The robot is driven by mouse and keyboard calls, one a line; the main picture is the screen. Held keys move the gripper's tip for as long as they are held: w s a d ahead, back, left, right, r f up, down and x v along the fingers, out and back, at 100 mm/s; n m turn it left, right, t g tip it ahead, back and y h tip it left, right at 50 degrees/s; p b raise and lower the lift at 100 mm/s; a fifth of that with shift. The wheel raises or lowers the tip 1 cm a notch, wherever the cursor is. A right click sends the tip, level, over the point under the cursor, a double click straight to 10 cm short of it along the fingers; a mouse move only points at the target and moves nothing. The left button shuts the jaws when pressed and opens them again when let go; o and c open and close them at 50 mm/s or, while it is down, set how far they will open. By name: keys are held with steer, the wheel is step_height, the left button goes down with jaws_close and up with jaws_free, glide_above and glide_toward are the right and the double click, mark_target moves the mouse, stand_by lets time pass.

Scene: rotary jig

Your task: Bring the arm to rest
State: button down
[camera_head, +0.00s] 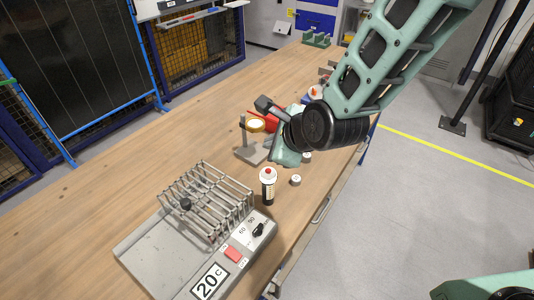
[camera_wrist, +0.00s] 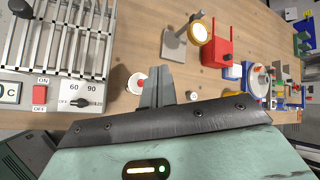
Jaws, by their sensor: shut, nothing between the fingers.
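My gripper (camera_wrist: 160,88) shows in the wrist view with its two grey fingers together and nothing between them. In the head view my arm reaches in from the top right over the table's right side. There the gripper body hangs below the dark wrist joint, and the fingertips cannot be made out clearly. A black and white bottle with a red top (camera_head: 268,186) stands just in front of the gripper. In the wrist view the bottle's top (camera_wrist: 136,83) appears right beside the fingers; whether they touch it cannot be told.
A heater with a wire rack (camera_head: 205,195) and a 20 C display stands at the front. A small white cap (camera_head: 295,180) lies near the bottle. A stand with a gold-rimmed ring (camera_head: 255,125) and a red holder (camera_wrist: 217,45) are close by. The wooden table's left side is clear.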

steer(key=s+d+r+n+g+h, duration=0.1)
steer(key=s+d+n+g, duration=0.1)
steer(key=s+n, duration=0.5)
steer(key=s+d+r+n+g+h+b, duration=0.1)
steer(key=s+d+r+n+g+h, duration=0.1)
steer(key=s+d+n, duration=0.3)
steer(key=s+d+r+n+g+h, duration=0.1)
steer(key=s+d+r+n+g, duration=0.1)
steer(key=s+n, duration=0.9)
steer(key=d+n+g, duration=0.1)
steer(key=d+n, duration=0.1)
steer(key=n, duration=0.3)
steer(key=shift+s+r+g+h+b, duration=0.15)
steer(key=shift+r+g+h+b, duration=0.1)
steer(key=shift+g+h+b, duration=0.05)
